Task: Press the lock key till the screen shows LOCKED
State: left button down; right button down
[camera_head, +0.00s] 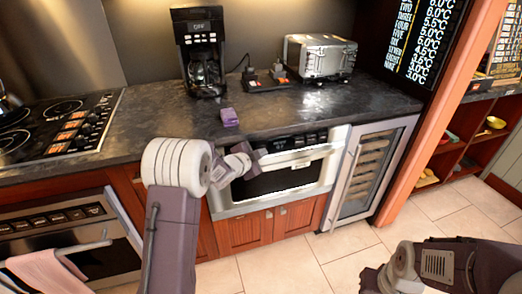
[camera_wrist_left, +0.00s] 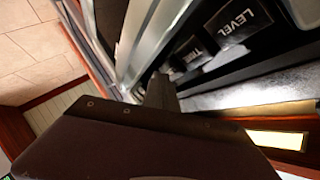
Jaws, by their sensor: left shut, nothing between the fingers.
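The microwave drawer (camera_head: 283,180) is built in under the dark counter, with a light handle bar across its front. Its dark control strip (camera_head: 296,142) runs along the top; its lettering is too small to read in the head view. My left gripper (camera_head: 262,153) is shut and empty at the left end of this strip. In the left wrist view my shut fingers (camera_wrist_left: 160,90) point at the black panel, close to it; contact cannot be told. A key marked LEVEL (camera_wrist_left: 237,20) and another partly readable key (camera_wrist_left: 190,50) show there. I cannot make out the lock key or screen text.
A coffee maker (camera_head: 201,50) and a toaster (camera_head: 320,57) stand at the back. A wine cooler (camera_head: 368,170) adjoins on the right. The tiled floor (camera_head: 300,262) in front is clear.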

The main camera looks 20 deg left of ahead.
pick_arm(q)
jog(key=shift+w+a, duration=0.2)
jog(key=shift+w, duration=0.05)
jog(key=shift+s+d, duration=0.1)
jog(key=shift+s, duration=0.05)
dwell(0.5)
jog(key=shift+s+d+r, duration=0.1)
jog(key=shift+s+d, duration=0.25)
jog(key=shift+s, duration=0.15)
jog(key=s+d, duration=0.1)
jog(key=s+b, duration=0.1)
jog(key=s+d+r+b, duration=0.1)
jog(key=s, duration=0.1)
jog(key=shift+d, duration=0.35)
dwell(0.6)
